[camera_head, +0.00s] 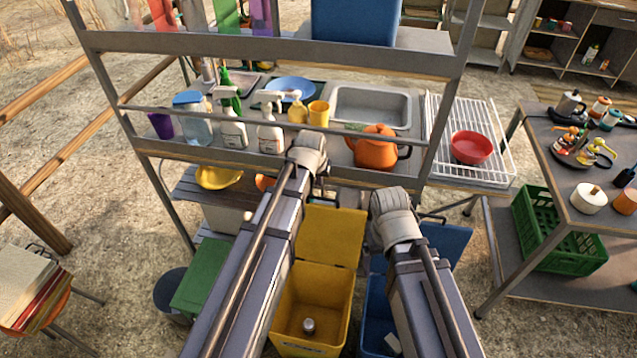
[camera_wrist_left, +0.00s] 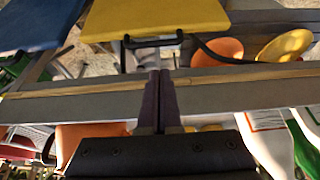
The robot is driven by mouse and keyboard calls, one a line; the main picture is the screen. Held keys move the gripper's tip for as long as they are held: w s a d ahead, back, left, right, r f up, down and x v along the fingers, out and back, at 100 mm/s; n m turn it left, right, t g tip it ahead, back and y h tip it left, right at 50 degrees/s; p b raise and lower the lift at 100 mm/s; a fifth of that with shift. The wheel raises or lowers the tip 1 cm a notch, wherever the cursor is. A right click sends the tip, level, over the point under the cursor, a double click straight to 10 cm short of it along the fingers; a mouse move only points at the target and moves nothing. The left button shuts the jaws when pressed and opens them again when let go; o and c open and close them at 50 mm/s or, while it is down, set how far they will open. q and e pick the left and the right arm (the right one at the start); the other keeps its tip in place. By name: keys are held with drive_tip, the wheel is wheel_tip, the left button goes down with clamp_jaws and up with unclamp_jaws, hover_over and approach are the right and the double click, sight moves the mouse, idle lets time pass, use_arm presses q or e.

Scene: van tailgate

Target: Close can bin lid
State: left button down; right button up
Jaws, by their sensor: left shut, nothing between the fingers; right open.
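A yellow bin (camera_head: 338,300) stands low in front of me with a small metal can (camera_head: 309,325) inside. Its yellow lid (camera_head: 328,238) is open, raised at the back of the bin. The lid (camera_wrist_left: 155,18) also shows at the top of the left wrist view, with a black handle (camera_wrist_left: 152,42) on its edge. My left gripper (camera_wrist_left: 160,78) is shut and empty, apart from the handle, close to a grey rail. In the head view its wrist (camera_head: 308,155) hides the fingers. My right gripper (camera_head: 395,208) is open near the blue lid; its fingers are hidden.
A blue bin (camera_head: 376,318) with a raised blue lid (camera_head: 450,243) stands right of the yellow one. A green-lidded bin (camera_head: 204,272) is at left. Metal rails (camera_head: 230,115) cross there.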

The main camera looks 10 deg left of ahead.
use_arm(q)
drive_tip(key=b+x, duration=0.8)
drive_tip(key=x, duration=0.1)
drive_tip(key=shift+f, duration=0.15)
